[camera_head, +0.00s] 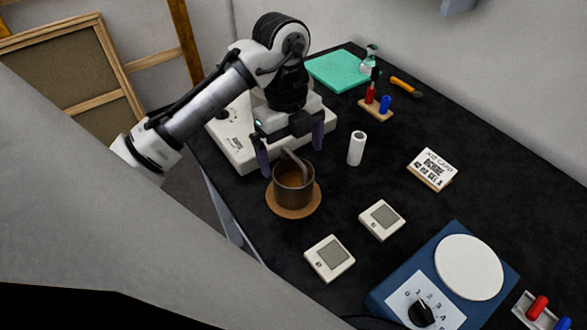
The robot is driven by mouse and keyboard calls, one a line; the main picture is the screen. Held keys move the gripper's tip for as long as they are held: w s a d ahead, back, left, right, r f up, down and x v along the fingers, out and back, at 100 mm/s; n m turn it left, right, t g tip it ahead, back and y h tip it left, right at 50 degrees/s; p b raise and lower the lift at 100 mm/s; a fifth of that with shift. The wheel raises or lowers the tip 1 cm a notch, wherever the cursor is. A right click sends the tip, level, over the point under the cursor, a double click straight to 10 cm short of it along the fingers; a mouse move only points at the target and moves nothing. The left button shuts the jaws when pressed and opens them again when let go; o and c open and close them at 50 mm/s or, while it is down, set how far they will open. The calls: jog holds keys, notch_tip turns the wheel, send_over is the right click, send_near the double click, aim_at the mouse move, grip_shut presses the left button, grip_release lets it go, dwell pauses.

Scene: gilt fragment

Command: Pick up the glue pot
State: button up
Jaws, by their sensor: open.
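The glue pot (293,187) looks like a small brown metal pot with a handle or stick rising from its top toward the upper left. It stands upright on a round tan mat (279,209) near the table's left edge. My gripper (292,157) is just behind and above the pot, with its two dark fingers spread wide. One finger is at the pot's upper left and the other is to its upper right. Nothing is held between them. Whether a finger touches the pot cannot be told.
A white device (231,145) stands behind the pot, below my arm. A white cylinder (356,148) stands to the right. Two small square meters (329,258) lie in front. A blue hotplate (447,232) is at front right. A card block (433,168) lies farther right. Black tabletop between them is clear.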

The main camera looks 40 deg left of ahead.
jog(key=shift+s+d+f, duration=0.15)
jog(key=shift+f, duration=1.5)
jog(key=c, duration=1.6)
jog(key=shift+r, duration=0.1)
